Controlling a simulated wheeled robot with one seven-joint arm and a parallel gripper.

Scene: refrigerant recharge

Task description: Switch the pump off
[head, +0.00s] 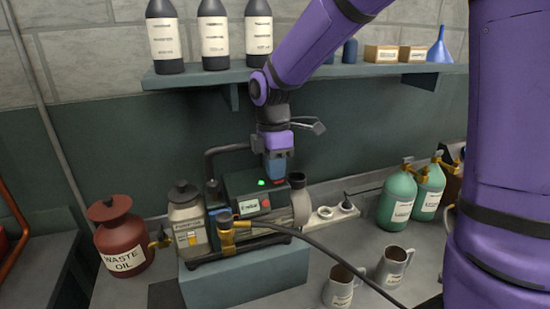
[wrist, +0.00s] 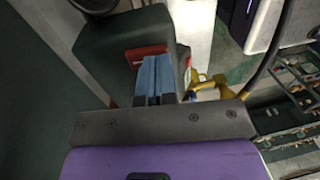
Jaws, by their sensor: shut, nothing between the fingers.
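The pump (head: 240,188) is a dark green box with a label and hoses, standing on a grey-blue block (head: 245,278). A green light (head: 261,183) glows on its top, and a red round button (head: 266,204) is on its front. My gripper (head: 278,176) points down at the right end of the pump's top, its blue fingers shut and empty. In the wrist view the fingertips (wrist: 154,62) are over a red switch (wrist: 146,52) on the pump's top and hide part of it. I cannot tell whether they touch it.
A red waste oil can (head: 122,240) and a pale bottle (head: 187,218) stand left of the pump. A black hose (head: 330,260) runs right, near two metal mugs (head: 392,267). Green cylinders (head: 397,200) stand at right. A shelf (head: 190,77) with bottles is above.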

